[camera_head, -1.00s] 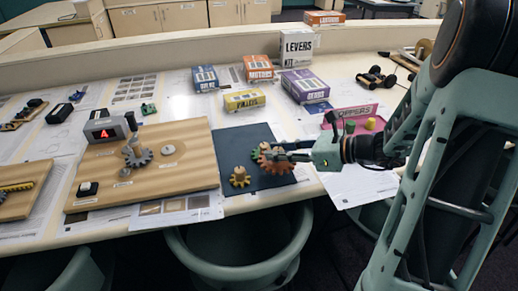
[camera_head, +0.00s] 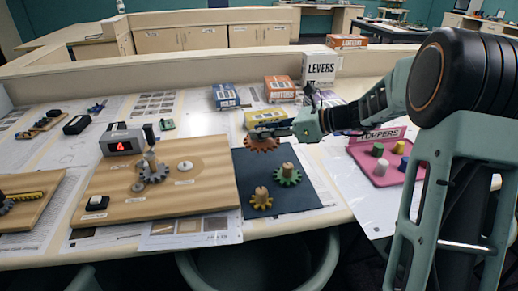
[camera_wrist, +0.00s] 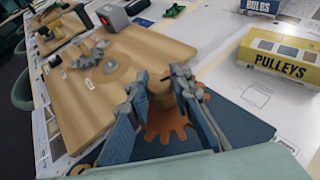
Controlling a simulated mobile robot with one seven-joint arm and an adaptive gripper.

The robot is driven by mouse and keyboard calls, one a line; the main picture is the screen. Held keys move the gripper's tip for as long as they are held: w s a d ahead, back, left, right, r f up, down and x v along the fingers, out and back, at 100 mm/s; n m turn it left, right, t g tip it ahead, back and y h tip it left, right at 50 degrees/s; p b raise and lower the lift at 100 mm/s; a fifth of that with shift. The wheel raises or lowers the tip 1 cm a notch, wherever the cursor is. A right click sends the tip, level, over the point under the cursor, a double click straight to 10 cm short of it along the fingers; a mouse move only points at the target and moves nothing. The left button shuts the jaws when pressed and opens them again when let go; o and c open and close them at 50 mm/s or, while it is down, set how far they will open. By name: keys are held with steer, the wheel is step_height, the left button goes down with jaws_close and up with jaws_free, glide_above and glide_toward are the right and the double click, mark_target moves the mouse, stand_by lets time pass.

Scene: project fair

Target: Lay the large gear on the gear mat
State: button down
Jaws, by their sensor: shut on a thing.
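The large gear (camera_head: 261,145) is rust-orange with a wooden knob, and it also shows in the wrist view (camera_wrist: 167,124). My gripper (camera_head: 268,132) is shut on its knob, with one finger on each side in the wrist view (camera_wrist: 160,98). The gear is roughly level over the back left part of the dark blue gear mat (camera_head: 308,198). I cannot tell whether it touches the mat. A green gear (camera_head: 287,176) and a smaller yellow gear (camera_head: 261,201) with wooden knobs are on the mat, nearer the front.
A wooden board (camera_head: 205,190) with a grey gear (camera_head: 154,172) and a grey device lies left of the mat. The yellow PULLEYS box (camera_wrist: 285,57) stands behind the mat. A pink toppers tray (camera_head: 368,165) is to the right. The mat's front right is bare.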

mark_target(259, 157)
steer(key=w+f, duration=0.1)
steer(key=f, duration=0.1)
steer(key=w+f, duration=0.2)
steer(key=shift+a, duration=0.4)
steer(key=shift+w+a+f+b, duration=0.15)
steer(key=shift+f+b, duration=0.1)
steer(key=shift+f, duration=0.6)
steer(key=shift+w+d+f+b, duration=0.1)
steer(key=shift+f+b, duration=0.15)
steer(key=shift+f, duration=0.6)
steer(key=shift+f, duration=0.1)
steer(key=c, duration=1.7)
jaws_free()
steer(key=shift+c, duration=0.2)
